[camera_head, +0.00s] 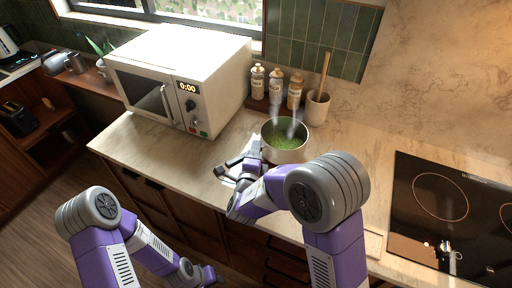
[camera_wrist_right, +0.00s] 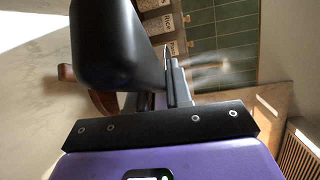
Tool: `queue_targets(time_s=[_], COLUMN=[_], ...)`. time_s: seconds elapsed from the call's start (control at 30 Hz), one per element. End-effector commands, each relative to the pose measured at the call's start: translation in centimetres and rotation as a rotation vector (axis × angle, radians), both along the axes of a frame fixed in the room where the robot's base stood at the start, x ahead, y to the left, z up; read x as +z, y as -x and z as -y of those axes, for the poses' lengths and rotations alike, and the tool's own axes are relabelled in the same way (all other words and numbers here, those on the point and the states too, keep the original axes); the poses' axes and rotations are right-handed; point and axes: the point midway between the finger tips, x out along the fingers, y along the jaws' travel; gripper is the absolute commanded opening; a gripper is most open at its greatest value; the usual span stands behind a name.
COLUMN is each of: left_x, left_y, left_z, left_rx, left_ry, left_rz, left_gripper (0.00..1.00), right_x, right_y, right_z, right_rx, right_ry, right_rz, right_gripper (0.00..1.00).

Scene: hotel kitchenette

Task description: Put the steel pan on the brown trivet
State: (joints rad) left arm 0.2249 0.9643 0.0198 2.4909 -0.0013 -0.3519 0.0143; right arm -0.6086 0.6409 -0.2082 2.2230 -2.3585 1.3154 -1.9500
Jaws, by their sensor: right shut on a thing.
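The steel pan (camera_head: 286,155) holds green food and gives off steam. It is in the head view at the counter's middle, right of the microwave. My right gripper (camera_head: 243,164) is at the pan's left side, shut on what looks like its handle, mostly hidden by the gripper. I cannot tell whether that piece is the brown trivet, which I cannot make out in the head view. My left gripper (camera_head: 207,274) is low, before the cabinets; its jaws are unclear.
A white microwave (camera_head: 152,88) stands left of the pan. Several bottles (camera_head: 276,88) and a beige crock (camera_head: 317,108) with a wooden utensil stand behind it. A black cooktop (camera_head: 425,235) is at the right. Bare counter (camera_head: 350,150) lies between pan and cooktop.

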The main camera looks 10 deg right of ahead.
Motion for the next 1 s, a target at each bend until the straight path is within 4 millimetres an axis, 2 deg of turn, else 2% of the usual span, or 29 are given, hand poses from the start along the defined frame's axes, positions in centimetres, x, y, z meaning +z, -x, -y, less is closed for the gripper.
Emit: queue_targets(time_s=[0.2, 0.6, 0.63, 0.8, 1.0], left_x=[-0.9, -1.1, -1.1, -1.0, -1.0], left_y=[0.0, 0.0, 0.0, 0.0, 0.0], left_z=[0.0, 0.0, 0.0, 0.0, 0.0], left_rx=[0.000, 0.000, 0.000, 0.000, 0.000], left_ry=[0.000, 0.000, 0.000, 0.000, 0.000], left_rz=[0.000, 0.000, 0.000, 0.000, 0.000], left_gripper=[0.43, 0.43, 0.43, 0.43, 0.43], right_x=[-2.6, -2.9, -3.3, -3.2, -3.2], right_y=[-0.1, -0.1, 0.0, 0.0, 0.0], right_z=[0.0, 0.0, 0.0, 0.0, 0.0], right_rx=[0.000, -0.001, 0.000, -0.001, -0.001], right_ry=[0.003, 0.003, 0.000, -0.001, -0.001], right_rz=[0.006, 0.009, -0.002, -0.002, -0.002], right_gripper=[0.00, 0.00, 0.21, 0.45, 0.45])
